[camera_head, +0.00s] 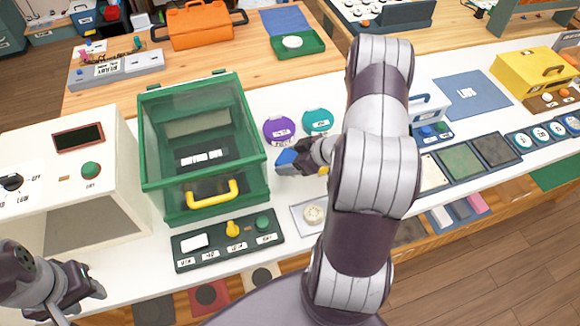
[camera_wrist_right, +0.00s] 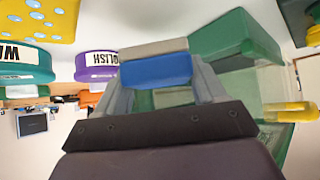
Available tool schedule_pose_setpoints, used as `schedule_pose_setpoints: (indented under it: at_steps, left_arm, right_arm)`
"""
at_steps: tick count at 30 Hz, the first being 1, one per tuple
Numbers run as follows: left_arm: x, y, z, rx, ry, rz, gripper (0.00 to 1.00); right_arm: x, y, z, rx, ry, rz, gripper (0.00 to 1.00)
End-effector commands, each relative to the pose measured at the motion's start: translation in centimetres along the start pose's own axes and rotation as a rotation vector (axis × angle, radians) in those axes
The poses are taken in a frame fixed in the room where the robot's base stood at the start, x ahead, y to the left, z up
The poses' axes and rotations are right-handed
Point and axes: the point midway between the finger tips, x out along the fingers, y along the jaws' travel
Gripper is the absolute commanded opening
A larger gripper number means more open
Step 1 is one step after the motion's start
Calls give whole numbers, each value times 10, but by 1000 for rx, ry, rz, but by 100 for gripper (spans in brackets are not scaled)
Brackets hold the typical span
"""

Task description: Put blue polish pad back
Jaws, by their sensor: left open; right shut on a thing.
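My right gripper (camera_head: 303,158) is shut on the blue polish pad (camera_head: 287,160). It holds the pad just right of the green clear-sided cabinet, near the purple polish tub (camera_head: 279,130) and the teal tub (camera_head: 318,121). In the right wrist view the blue pad (camera_wrist_right: 157,72) sits between the fingers with a pale layer along one side. My left gripper (camera_head: 82,288) is open and empty at the lower left. A row of pads, with white, grey-blue (camera_head: 462,210) and pink (camera_head: 478,203) ones, shows along the table's front at the right. My right arm hides part of the table.
The green cabinet (camera_head: 149,128) with a yellow handle (camera_head: 212,194) stands close left of the pad. A control panel (camera_head: 188,262) and a small tray (camera_head: 297,218) lie in front. A white machine (camera_head: 108,160) stands left. Colored tiles (camera_head: 460,161) lie at right.

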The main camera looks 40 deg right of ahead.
Motion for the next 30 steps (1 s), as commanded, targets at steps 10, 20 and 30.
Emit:
schedule_pose_setpoints:
  at_steps: [10, 20, 30]
  left_arm:
    - [2, 0, 0, 0, 0, 0, 42]
    - [3, 0, 0, 0, 0, 0, 42]
    - [2, 0, 0, 0, 0, 0, 42]
  right_arm:
    - [29, 2, 30, 1, -1, 0, 39]
    - [31, 2, 32, 1, -1, 0, 86]
    - [29, 2, 30, 1, -1, 0, 95]
